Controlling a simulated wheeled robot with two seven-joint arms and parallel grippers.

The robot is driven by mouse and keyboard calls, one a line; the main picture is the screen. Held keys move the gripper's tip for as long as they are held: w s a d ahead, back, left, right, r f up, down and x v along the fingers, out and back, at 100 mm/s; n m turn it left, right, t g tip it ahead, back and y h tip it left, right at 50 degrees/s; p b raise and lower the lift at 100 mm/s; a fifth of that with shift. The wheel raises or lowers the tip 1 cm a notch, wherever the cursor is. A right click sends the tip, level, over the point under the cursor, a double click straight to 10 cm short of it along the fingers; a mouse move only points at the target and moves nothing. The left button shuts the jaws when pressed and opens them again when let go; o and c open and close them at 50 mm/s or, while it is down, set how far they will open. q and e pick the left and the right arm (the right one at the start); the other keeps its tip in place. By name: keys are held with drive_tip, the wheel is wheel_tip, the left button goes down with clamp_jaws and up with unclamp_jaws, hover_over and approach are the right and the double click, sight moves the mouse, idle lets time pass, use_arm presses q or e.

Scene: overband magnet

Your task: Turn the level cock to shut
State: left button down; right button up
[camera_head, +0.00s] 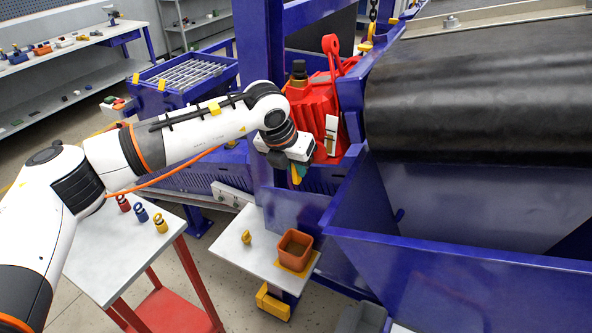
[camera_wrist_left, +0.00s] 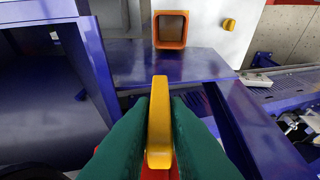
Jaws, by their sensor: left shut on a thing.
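My left arm reaches in from the left to the red housing (camera_head: 312,105). My left gripper (camera_head: 297,174) is below the front of this housing, partly hidden behind its own wrist. In the left wrist view its green fingers (camera_wrist_left: 158,135) are shut on a yellow lever (camera_wrist_left: 158,105), which I take to be the level cock's handle. The lever stands between the fingers, its long side pointing up the picture. The cock's body is hidden. My right gripper is not in view.
An orange square container (camera_head: 295,250) and a small yellow piece (camera_head: 246,236) are on a white shelf (camera_head: 225,252) below. Red, blue and yellow tagged pieces (camera_head: 141,214) stand on the table at left. Blue chute walls (camera_head: 440,265) close off the right.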

use_arm(q)
drive_tip(key=h+b, duration=0.1)
drive_tip(key=b, duration=0.1)
drive_tip(key=g+h+b, duration=0.1)
drive_tip(key=h+b, duration=0.1)
drive_tip(key=a+n+g+h+b, duration=0.1)
drive_tip(key=h+b, duration=0.1)
drive_tip(key=shift+w+f+b, duration=0.2)
drive_tip(key=shift+f+b, duration=0.15)
drive_tip(key=shift+f, duration=0.05)
drive_tip(key=shift+w+a+f+n+g+h+b, duration=0.15)
drive_tip(key=shift+n+g+h+b, duration=0.3)
drive_tip(key=shift+h+b, duration=1.05)
drive_tip(key=shift+s+f+n+g+h+b, duration=0.15)
drive_tip(key=shift+n+h+b, duration=0.65)
drive_tip(key=shift+h, duration=1.1)
drive_tip(key=shift+w+a+f+n+g+h+b, duration=0.1)
drive_tip(key=shift+n+g+h+b, duration=0.25)
drive_tip(key=shift+h+b, duration=1.2)
drive_tip(key=shift+h, duration=0.25)
drive_tip(key=c, duration=1.5)
unclamp_jaws()
drive_tip(key=shift+a, duration=0.1)
